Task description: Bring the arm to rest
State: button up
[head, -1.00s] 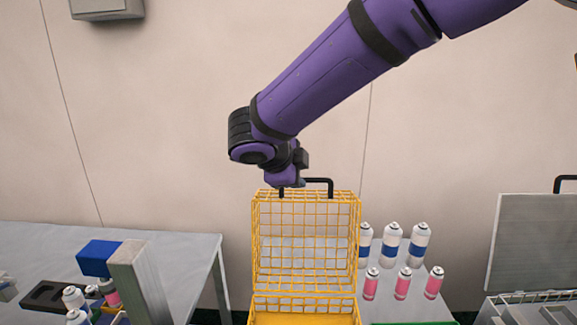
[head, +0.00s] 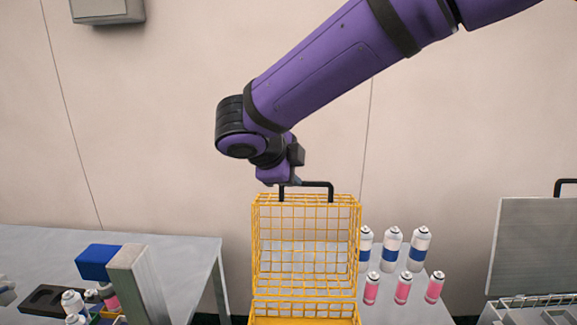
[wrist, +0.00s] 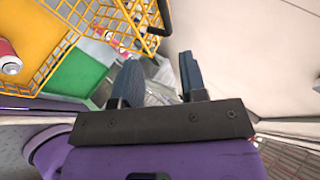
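My purple arm reaches down from the upper right in the head view, and its wrist is above the top edge of the yellow wire cage guard (head: 256,245). My gripper (wrist: 160,73) shows in the wrist view with its two dark fingers spread and nothing between them. The guard's black handle (head: 318,184) stands at its top edge. In the wrist view the handle (wrist: 157,28) lies past the fingertips, apart from them. My fingers cannot be made out in the head view. The guard's wire panel stands upright.
Several blue-banded cans (head: 391,247) and pink cans (head: 403,288) stand right of the guard. A grey lid (head: 535,240) is raised at the far right. The left table (head: 195,255) holds a blue-topped fixture (head: 98,262) and cans. The wall behind is bare around the arm.

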jog(key=s+d+r+m+g, duration=0.2)
jog(key=s+d+m, duration=0.4)
jog(key=d+m, duration=0.6)
jog(key=s+d+r+m+g, duration=0.25)
jog(key=s+d+m, duration=0.35)
jog(key=d+m, duration=0.6)
jog(key=s+d+m+y, duration=0.2)
jog(key=s+m, duration=0.4)
jog(key=m, duration=0.7)
jog(key=s+d+m+t+y, duration=0.1)
jog(key=s+d+m+y, duration=0.2)
jog(key=s+m, duration=0.4)
jog(key=d+m, duration=0.1)
jog(key=m, duration=0.6)
jog(key=shift+f, duration=0.4)
